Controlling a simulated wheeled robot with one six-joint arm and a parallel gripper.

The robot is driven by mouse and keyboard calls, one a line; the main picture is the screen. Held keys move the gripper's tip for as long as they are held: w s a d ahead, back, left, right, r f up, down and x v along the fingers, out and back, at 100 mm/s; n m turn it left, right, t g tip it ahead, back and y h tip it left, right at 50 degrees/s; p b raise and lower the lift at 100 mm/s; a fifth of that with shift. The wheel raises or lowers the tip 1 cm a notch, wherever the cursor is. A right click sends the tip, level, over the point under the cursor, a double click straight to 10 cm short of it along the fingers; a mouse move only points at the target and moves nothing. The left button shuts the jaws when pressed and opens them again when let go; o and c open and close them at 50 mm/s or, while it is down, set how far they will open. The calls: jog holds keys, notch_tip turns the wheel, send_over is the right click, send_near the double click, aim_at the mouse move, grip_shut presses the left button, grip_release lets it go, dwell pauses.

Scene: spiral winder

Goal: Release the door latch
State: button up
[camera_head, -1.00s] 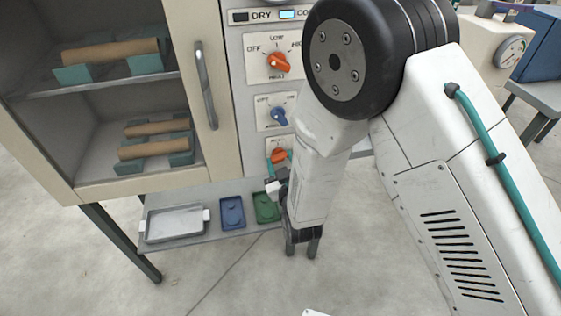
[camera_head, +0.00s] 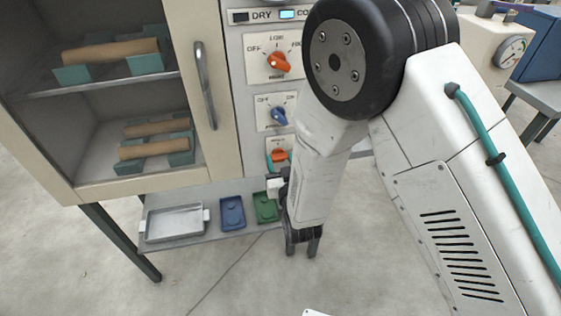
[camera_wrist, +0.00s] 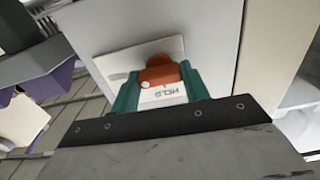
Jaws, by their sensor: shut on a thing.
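The lowest orange knob (camera_head: 277,155) on the cabinet's front panel, which seems to be the door latch, has a white plate behind it. It also shows in the wrist view (camera_wrist: 157,74) above a label that I read upside down as "HELD". My gripper (camera_wrist: 158,82) has its two teal fingers on either side of this knob, shut on it. In the head view the gripper (camera_head: 281,161) is small and partly hidden by my forearm. The cabinet door (camera_head: 228,150) with its grey handle (camera_head: 205,85) stands left of the panel and looks closed.
Above are a blue knob (camera_head: 279,116) and another orange knob (camera_head: 278,62). Wooden rolls on teal holders sit inside the cabinet. A lower shelf holds a metal tray (camera_head: 174,222), a blue tray (camera_head: 232,212) and a green tray (camera_head: 265,207).

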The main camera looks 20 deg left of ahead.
jog(key=o, duration=1)
jog(key=shift+s, duration=0.1)
jog(key=v, duration=0.7)
jog(key=shift+s+d, duration=0.15)
jog(key=shift+s, duration=0.2)
